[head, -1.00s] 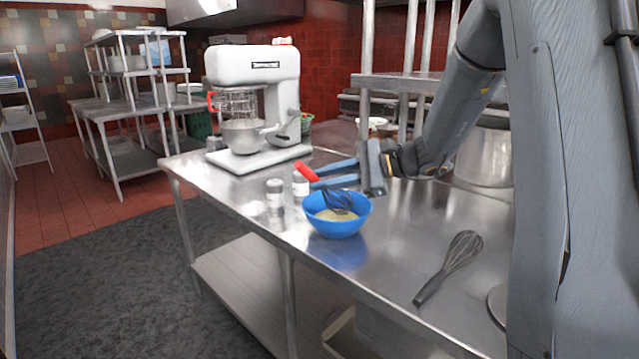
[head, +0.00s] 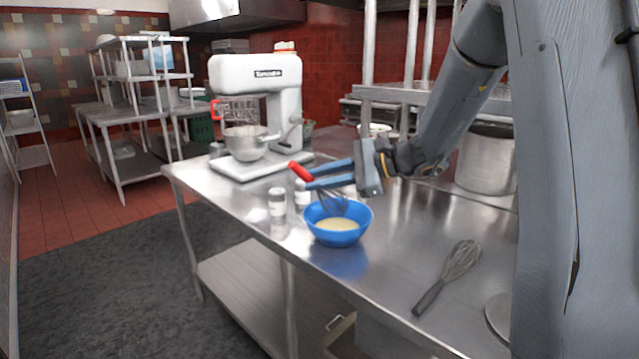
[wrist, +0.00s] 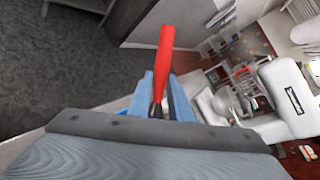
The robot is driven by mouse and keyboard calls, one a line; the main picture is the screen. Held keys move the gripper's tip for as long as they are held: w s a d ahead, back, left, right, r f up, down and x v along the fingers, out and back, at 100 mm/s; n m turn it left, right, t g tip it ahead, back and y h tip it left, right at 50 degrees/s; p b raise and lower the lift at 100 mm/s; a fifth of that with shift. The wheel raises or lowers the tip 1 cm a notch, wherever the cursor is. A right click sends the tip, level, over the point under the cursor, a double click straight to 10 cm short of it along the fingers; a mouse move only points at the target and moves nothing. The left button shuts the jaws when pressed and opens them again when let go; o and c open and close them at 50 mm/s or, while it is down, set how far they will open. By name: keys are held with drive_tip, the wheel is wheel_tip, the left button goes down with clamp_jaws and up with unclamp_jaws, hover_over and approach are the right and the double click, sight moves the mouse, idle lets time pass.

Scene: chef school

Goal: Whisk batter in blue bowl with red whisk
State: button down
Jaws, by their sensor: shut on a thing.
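The blue bowl (head: 337,237) stands on the steel table near its front edge, with pale yellow batter (head: 338,223) inside. My gripper (head: 306,176) is shut on the red-handled whisk (head: 299,171), above the bowl. The whisk is tilted, its red handle up to the left and its dark wire head (head: 331,203) low over the bowl's back rim. I cannot tell whether the wires touch the batter. In the wrist view the red handle (wrist: 164,62) sticks up between the blue fingers, and the bowl is mostly hidden.
A white stand mixer (head: 256,110) stands behind left. Two shakers (head: 277,204) are just left of the bowl. A dark-handled whisk (head: 450,274) lies on the steel table (head: 400,235) at right. A large pot (head: 485,160) stands behind my arm.

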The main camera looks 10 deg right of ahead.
wheel_tip(320, 180, up, 8)
drive_tip(key=p, duration=0.4)
drive_tip(key=shift+f, duration=0.25)
idle(0.4)
